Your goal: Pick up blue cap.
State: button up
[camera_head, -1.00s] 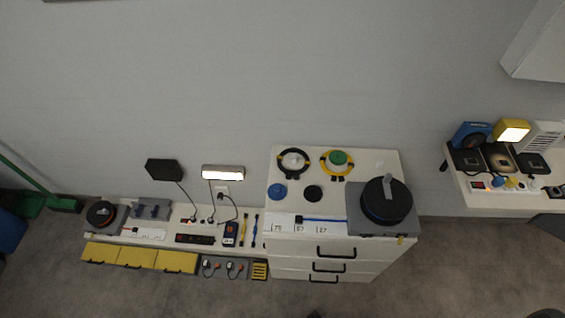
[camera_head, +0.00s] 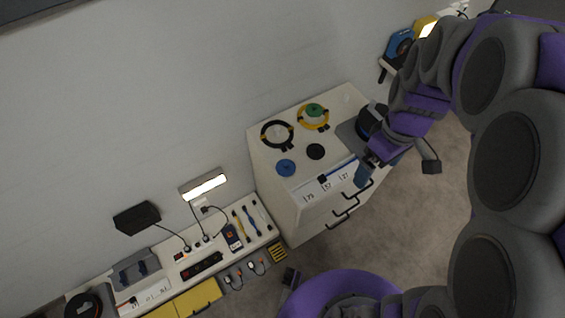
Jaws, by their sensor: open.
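The blue cap (camera_head: 286,168) is a small round disc lying flat on the left part of the white cabinet's top (camera_head: 266,150). Nothing covers it. My gripper (camera_head: 398,168) is open at the end of my purple and grey arm, over the cabinet's right front side. It is well to the right of the cap and apart from it. Nothing shows between its fingers.
A black cap (camera_head: 315,151) lies right of the blue one. Behind are a black ring (camera_head: 277,135) and a yellow ring (camera_head: 313,117) with a green cap (camera_head: 316,109). My arm partly hides a round dark device (camera_head: 371,120).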

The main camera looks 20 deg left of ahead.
jog(key=w+a+f+n, duration=0.3)
jog(key=w+n, duration=0.1)
jog(key=w, duration=0.2)
jog(key=n+b, duration=0.1)
jog(key=n, duration=1.3)
send_over(286, 163)
jog(key=shift+y, duration=0.4)
jog(key=f, duration=2.5)
jog(key=shift+w+d+f, duration=0.1)
jog(key=shift+w+f, duration=0.1)
jog(key=shift+w, duration=0.2)
jog(key=f, duration=0.4)
jog(key=shift+s+d+f+b, duration=0.2)
jog(key=shift+d+f+b, duration=0.15)
jog(key=shift+d+b, duration=0.05)
jog(key=f, duration=0.1)
jog(key=a+f+b, duration=0.1)
jog(key=f, duration=0.3)
jog(key=shift+s+a, duration=0.25)
jog(key=shift+d+r, duration=0.1)
jog(key=shift+d, duration=0.25)
jog(key=shift+c, duration=1)
jog(key=c, duration=0.9)
